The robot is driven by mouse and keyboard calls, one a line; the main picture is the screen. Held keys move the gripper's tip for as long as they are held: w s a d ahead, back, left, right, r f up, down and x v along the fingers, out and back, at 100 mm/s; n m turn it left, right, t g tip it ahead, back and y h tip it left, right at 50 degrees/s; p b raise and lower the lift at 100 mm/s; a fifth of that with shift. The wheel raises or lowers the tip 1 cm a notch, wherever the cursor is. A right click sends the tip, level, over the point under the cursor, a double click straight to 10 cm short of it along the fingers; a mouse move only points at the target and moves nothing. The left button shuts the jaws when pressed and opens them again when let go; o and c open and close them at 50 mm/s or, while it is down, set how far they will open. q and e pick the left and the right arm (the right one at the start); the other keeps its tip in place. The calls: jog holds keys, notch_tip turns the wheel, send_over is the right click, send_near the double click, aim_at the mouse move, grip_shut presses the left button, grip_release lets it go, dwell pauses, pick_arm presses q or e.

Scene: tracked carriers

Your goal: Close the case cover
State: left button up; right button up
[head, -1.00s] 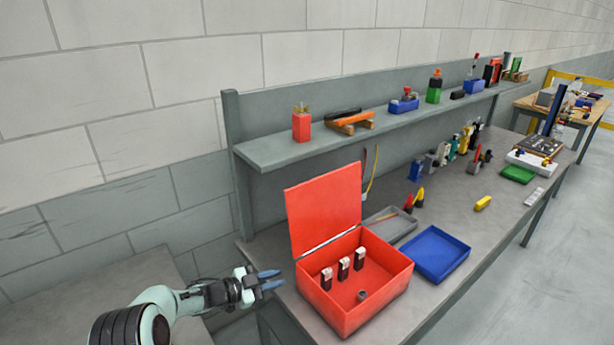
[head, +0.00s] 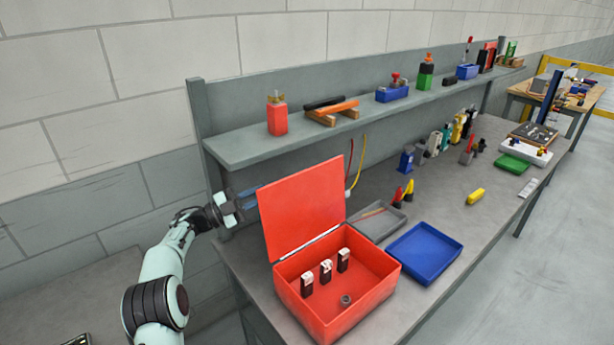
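The red case (head: 367,298) sits on the grey workbench with its cover (head: 303,208) raised, standing upright and leaning slightly back from the hinge. Several small black and white items and a small grey ring (head: 346,300) are inside the case. My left gripper (head: 248,198) is at the upper left edge of the cover, on its far side; its blue fingers look apart, with the tips partly hidden behind the cover. I cannot tell whether it touches the cover. My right gripper is not in view.
A blue tray (head: 425,252) and a grey tray (head: 372,228) lie right of and behind the case. A shelf (head: 243,148) with several items runs above the bench, close to my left gripper. Red and yellow cables (head: 358,165) hang behind the cover.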

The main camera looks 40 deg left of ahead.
aim_at(297, 178)
pick_arm(q)
jog(key=p+x, duration=0.2)
jog(key=x, duration=0.8)
jog(key=shift+w+r+p, duration=0.15)
jog(key=shift+p, duration=0.2)
jog(key=shift+w+d, duration=0.35)
jog(key=shift+w, duration=0.25)
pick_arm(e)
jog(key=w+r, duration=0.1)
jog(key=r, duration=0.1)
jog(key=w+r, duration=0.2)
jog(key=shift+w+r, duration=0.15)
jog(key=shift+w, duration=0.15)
pick_arm(q)
jog(key=shift+s, duration=0.1)
grip_shut()
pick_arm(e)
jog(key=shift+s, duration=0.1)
